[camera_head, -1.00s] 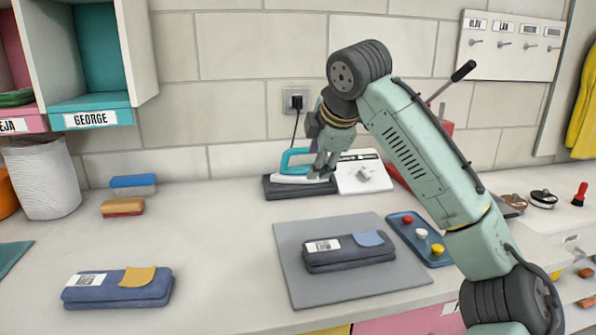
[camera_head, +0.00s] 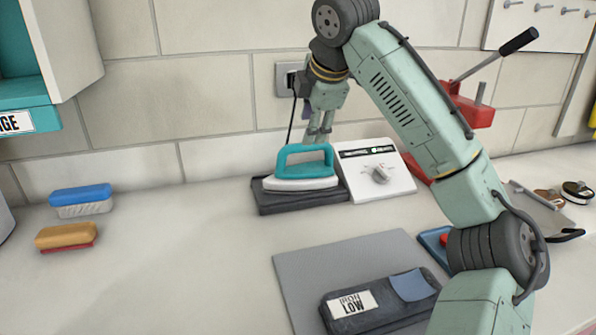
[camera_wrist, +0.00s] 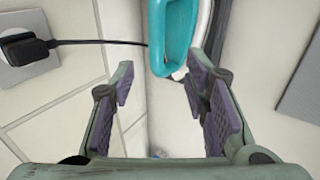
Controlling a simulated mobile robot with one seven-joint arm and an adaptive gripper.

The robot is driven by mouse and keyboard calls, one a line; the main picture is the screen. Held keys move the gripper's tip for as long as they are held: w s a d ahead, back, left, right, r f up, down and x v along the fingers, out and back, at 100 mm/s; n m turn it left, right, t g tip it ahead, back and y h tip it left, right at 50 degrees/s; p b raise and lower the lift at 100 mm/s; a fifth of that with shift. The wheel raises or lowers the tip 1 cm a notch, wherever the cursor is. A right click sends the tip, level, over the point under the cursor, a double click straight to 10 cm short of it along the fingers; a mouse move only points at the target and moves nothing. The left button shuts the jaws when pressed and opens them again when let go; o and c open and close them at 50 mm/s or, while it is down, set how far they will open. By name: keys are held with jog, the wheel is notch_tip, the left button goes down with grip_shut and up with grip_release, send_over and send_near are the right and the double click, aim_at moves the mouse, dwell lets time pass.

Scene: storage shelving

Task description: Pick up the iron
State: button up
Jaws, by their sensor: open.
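The iron (camera_head: 300,183) has a teal handle and a white body. It stands on a dark grey rest pad (camera_head: 305,202) near the back wall. My gripper (camera_head: 319,132) is just above the right part of the handle, pointing down, and holds nothing. In the wrist view my gripper (camera_wrist: 160,82) has its two purple-padded fingers spread apart. The teal handle (camera_wrist: 173,62) shows ahead, between and beyond the fingertips. I cannot tell the exact gap to the handle.
A white control box (camera_head: 375,172) with a dial stands right of the iron. A black cord hangs from the wall socket (camera_head: 282,80) behind the iron. A grey mat (camera_head: 315,262) with folded dark jeans (camera_head: 378,305) lies in front. Two brushes (camera_head: 66,238) lie left; the counter between is clear.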

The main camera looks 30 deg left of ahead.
aim_at(304, 147)
jog(key=x, duration=0.5)
jog(key=shift+f+p, duration=0.15)
jog(key=shift+p, duration=0.2)
jog(key=shift+w+p+x, duration=0.15)
jog(key=shift+p+x, duration=0.25)
jog(key=shift+x, duration=0.9)
jog(key=shift+w+p+x, duration=0.15)
jog(key=shift+p+x, duration=0.2)
jog(key=shift+x, duration=0.95)
jog(key=shift+a, duration=0.1)
jog(key=shift+c, duration=0.6)
grip_shut()
jog(key=shift+r, duration=0.3)
